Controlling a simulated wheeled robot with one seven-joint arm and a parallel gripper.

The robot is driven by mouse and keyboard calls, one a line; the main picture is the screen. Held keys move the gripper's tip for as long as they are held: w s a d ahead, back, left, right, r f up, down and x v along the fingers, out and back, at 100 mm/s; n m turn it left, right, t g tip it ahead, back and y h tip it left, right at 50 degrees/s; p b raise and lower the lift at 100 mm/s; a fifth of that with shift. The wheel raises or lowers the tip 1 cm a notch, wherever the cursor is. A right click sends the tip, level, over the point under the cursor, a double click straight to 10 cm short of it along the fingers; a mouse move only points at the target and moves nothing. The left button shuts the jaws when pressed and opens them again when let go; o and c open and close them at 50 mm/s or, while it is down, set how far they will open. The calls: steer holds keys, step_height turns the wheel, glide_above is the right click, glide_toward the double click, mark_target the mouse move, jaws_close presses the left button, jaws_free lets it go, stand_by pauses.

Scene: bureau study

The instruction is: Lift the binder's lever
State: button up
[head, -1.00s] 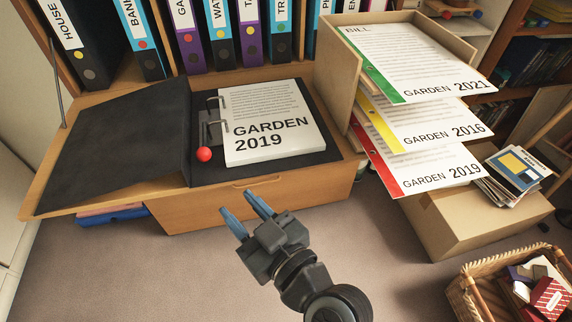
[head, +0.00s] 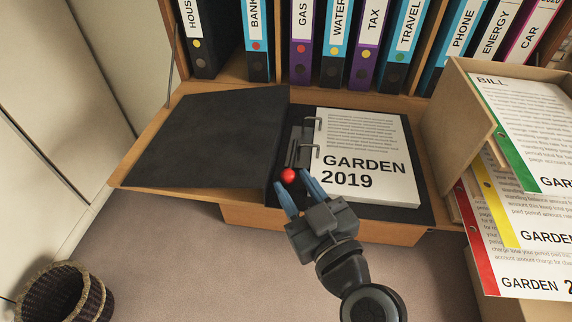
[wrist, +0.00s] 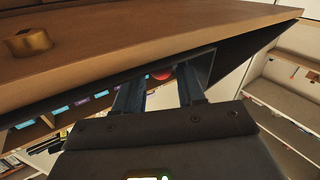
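The open black binder (head: 200,135) lies on the wooden desk flap, its cover spread to the left. Its lever ends in a red ball (head: 289,176), low beside the metal rings (head: 306,140). The ball also shows in the wrist view (wrist: 163,76), partly hidden, between and beyond the fingers. A paper stack titled GARDEN 2019 (head: 365,150) lies on the right side, by the rings. My gripper (head: 296,187) is open, its blue fingers apart at the binder's front edge, tips close around the ball. I cannot tell whether they touch it. The gripper also shows in the wrist view (wrist: 158,88).
A row of upright binders (head: 330,40) stands behind the flap. A cardboard tray tower (head: 460,100) with protruding papers stands at the right. A dark wicker basket (head: 60,298) is on the floor at lower left. In the wrist view a wooden board with a brass knob (wrist: 28,42) is close.

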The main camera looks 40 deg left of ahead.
steer(key=shift+w+a, duration=0.15)
steer(key=shift+a, duration=0.2)
jaws_close()
stand_by(0.4)
